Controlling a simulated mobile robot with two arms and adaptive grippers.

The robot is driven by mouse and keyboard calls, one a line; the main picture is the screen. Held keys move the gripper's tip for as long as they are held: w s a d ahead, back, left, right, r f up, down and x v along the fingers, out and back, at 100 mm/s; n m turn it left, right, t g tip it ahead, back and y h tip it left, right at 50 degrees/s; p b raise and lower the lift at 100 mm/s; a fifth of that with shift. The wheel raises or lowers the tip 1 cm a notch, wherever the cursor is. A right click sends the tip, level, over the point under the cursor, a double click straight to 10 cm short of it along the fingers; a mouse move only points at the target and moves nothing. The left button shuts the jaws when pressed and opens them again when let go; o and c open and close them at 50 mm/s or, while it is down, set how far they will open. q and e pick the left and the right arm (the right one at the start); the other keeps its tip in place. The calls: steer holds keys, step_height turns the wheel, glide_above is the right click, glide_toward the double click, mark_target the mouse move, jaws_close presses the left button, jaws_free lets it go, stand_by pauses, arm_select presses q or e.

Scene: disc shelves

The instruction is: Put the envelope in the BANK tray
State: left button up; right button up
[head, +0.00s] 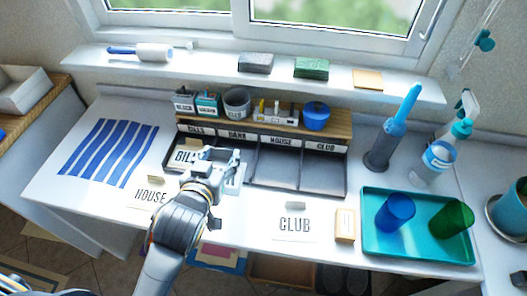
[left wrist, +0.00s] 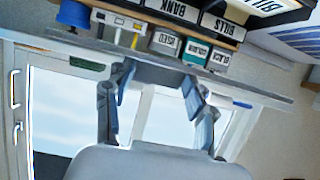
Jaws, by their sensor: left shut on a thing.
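The tray unit (head: 346,180) is dark, with labelled compartments; the BANK label (head: 238,135) is second from the left and shows upside down in the left wrist view (left wrist: 173,9). My left gripper (head: 222,160) is over the front of the BANK compartment. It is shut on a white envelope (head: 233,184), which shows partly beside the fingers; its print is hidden. An envelope marked BILLS (head: 183,156) lies in the BILLS compartment. My right gripper is not in view.
A HOUSE envelope (head: 151,194) and a CLUB envelope (head: 295,225) lie on the desk. A small shelf (head: 340,130) with pots and boxes stands behind the compartments. A teal tray (head: 418,248) with two cups is at right. Striped blue cloth (head: 108,152) lies left.

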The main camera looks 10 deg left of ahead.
arm_select(q)
steer(key=shift+w+d+f, duration=0.2)
steer(key=shift+w+d, duration=0.05)
steer(key=shift+w, duration=0.2)
steer(key=shift+w+d+f, duration=0.15)
steer(key=shift+w+d, duration=0.05)
steer(key=shift+w, duration=0.25)
steer(key=w+f, duration=0.2)
steer(key=w, duration=0.1)
steer(key=w+a+f, duration=0.1)
steer(key=w+f, duration=0.2)
steer(key=w, duration=0.1)
steer(key=w+f, duration=0.3)
steer(key=w, duration=0.1)
steer(key=shift+w+a, duration=0.1)
steer(key=shift+a, duration=0.25)
steer(key=shift+w+a+f, duration=0.1)
steer(key=shift+w+f, duration=0.3)
steer(key=shift+f, duration=0.15)
step_height(320, 180, down, 3)
steer(key=shift+w+f, duration=0.15)
steer(key=shift+f, duration=0.05)
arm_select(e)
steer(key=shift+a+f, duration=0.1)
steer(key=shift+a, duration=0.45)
